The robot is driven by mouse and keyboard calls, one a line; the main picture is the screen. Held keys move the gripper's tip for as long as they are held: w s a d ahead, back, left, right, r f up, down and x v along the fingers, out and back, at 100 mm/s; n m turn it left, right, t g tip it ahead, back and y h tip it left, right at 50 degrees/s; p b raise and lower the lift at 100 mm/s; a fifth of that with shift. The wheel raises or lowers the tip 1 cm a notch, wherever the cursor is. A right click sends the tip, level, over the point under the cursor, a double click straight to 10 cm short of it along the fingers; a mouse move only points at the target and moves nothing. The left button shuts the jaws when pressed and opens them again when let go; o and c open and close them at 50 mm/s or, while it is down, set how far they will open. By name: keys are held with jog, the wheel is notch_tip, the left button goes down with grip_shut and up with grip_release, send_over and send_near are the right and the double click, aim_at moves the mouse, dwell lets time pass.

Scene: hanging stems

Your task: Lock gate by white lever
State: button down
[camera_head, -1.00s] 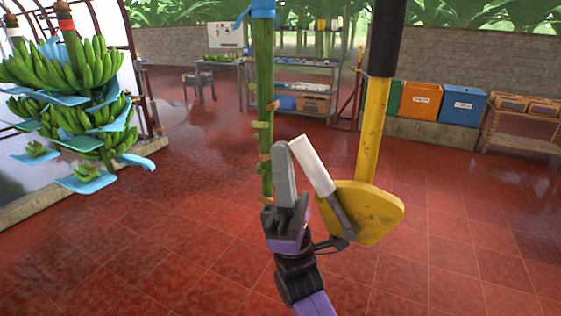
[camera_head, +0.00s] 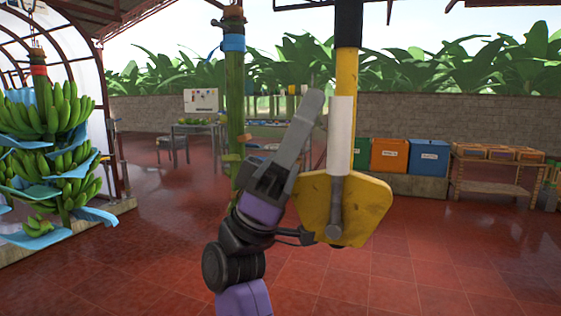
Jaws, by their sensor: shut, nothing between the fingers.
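The white lever (camera_head: 340,135) stands about upright in front of the yellow post, its grey lower rod pivoting on the yellow plate (camera_head: 362,208). The yellow post (camera_head: 347,70), black at its top, rises behind the lever. My gripper (camera_head: 313,100) is shut and empty. Its grey fingers point up and to the right, just left of the lever's white grip. Whether the fingers touch the lever I cannot tell.
A green stem (camera_head: 235,110) with a blue band hangs just left of my gripper. A banana bunch with blue sheets (camera_head: 55,130) hangs at the far left. Blue (camera_head: 428,157) and orange (camera_head: 389,156) bins and a wooden rack (camera_head: 490,165) stand behind. The red floor is clear.

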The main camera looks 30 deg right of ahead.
aim_at(329, 131)
jog(key=s+d+y+b, duration=0.1)
jog(key=s+t+y+b, duration=0.1)
jog(key=s+d+m+t+y+b, duration=0.1)
jog(key=shift+s+d+r, duration=0.1)
jog(key=shift+s+d, duration=0.2)
jog(key=shift+s, duration=0.05)
jog(key=shift+s+d+t+y+b, duration=0.3)
jog(key=shift+s+d+t+y, duration=0.15)
jog(key=shift+s, duration=0.2)
jog(key=shift+s+d+t+y+b, duration=0.25)
jog(key=shift+s+d+t+y, duration=0.1)
jog(key=shift+s+d+y, duration=0.25)
